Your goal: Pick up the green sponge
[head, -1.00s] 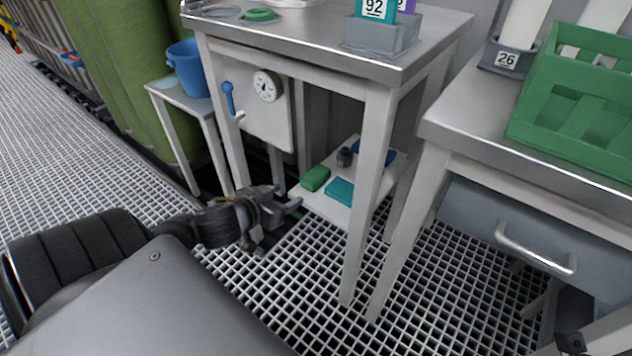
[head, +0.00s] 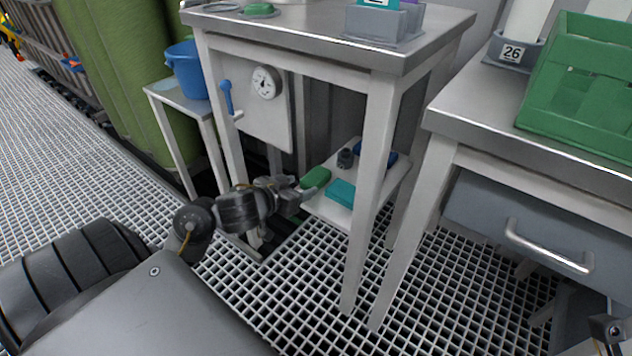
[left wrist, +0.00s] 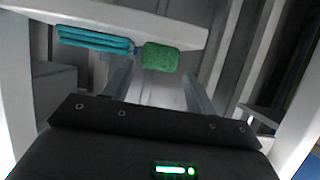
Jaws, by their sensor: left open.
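The green sponge (head: 316,178) lies at the front edge of the low white shelf (head: 328,212) under the steel table in the head view. It also shows in the left wrist view (left wrist: 160,57), ahead of and between my fingers. My left gripper (head: 302,190) is open at the shelf's front edge, close to the sponge. In the left wrist view its two fingers (left wrist: 158,88) stand apart with nothing between them. I cannot tell whether a finger touches the sponge.
A teal folded cloth or pad (head: 341,193) lies right of the sponge. A table leg (head: 369,190) rises at the shelf's front. A blue bucket (head: 187,70) stands on the left stool.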

